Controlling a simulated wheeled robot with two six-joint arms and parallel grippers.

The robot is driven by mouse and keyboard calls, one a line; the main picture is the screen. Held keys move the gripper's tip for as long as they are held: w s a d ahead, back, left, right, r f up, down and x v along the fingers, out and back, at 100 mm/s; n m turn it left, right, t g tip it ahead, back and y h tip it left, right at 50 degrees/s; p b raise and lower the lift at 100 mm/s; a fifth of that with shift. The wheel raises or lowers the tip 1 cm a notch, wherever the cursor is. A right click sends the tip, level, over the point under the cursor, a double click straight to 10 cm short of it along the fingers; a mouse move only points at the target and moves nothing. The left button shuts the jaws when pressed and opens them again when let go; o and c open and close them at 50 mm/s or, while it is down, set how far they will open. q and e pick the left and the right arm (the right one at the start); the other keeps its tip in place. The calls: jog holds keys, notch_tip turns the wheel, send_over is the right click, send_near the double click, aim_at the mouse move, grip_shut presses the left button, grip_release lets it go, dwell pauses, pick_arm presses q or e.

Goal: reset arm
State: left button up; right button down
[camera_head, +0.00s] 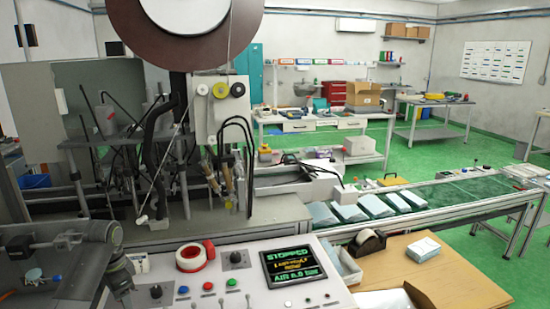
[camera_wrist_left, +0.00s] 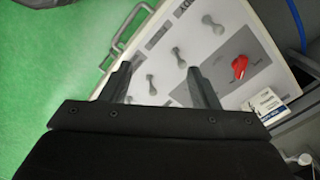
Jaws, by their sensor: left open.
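My left arm (camera_head: 88,245) shows at the lower left of the head view, bent beside the control panel; its gripper is not clear there. In the left wrist view my left gripper (camera_wrist_left: 160,84) is open, its two dark fingers apart with nothing between them. Beyond the fingers lies a white panel (camera_wrist_left: 228,40) with grey knobs and a red part (camera_wrist_left: 239,66). I cannot tell how far the fingers are from it. My right arm and gripper are in neither view.
A control panel (camera_head: 240,297) has a screen reading STOPPED and a red-and-white tape roll (camera_head: 195,256). A conveyor (camera_head: 460,194) carries several pale blue packs. A wooden table (camera_head: 458,285) holds a tape dispenser (camera_head: 367,243). A large reel machine stands behind. Green floor is open at the right.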

pick_arm(q)
jog(key=s+d+f+n+t, duration=0.1)
jog(key=s+d+f+n, duration=0.15)
jog(key=s+f, duration=0.55)
jog(key=s+d+f+n+t, duration=0.1)
jog(key=s+d+f, duration=0.2)
jog(key=s+f, duration=0.5)
jog(key=s+d+r+n+t+y, duration=0.1)
jog(key=s+r+n, duration=0.2)
jog(key=s, duration=0.8)
jog(key=s+d+r+n+t+y, duration=0.15)
jog(key=s+r, duration=0.25)
jog(key=s, duration=0.7)
notch_tip(320, 180, down, 24)
jog(key=a+g+h, duration=0.1)
jog(key=a+g, duration=0.1)
jog(key=s+d+f, duration=0.1)
jog(key=s+f, duration=1.4)
jog(key=f, duration=0.2)
jog(key=shift+d+n+g, duration=0.3)
jog(key=shift+d+g, duration=0.05)
jog(key=shift+g, duration=0.1)
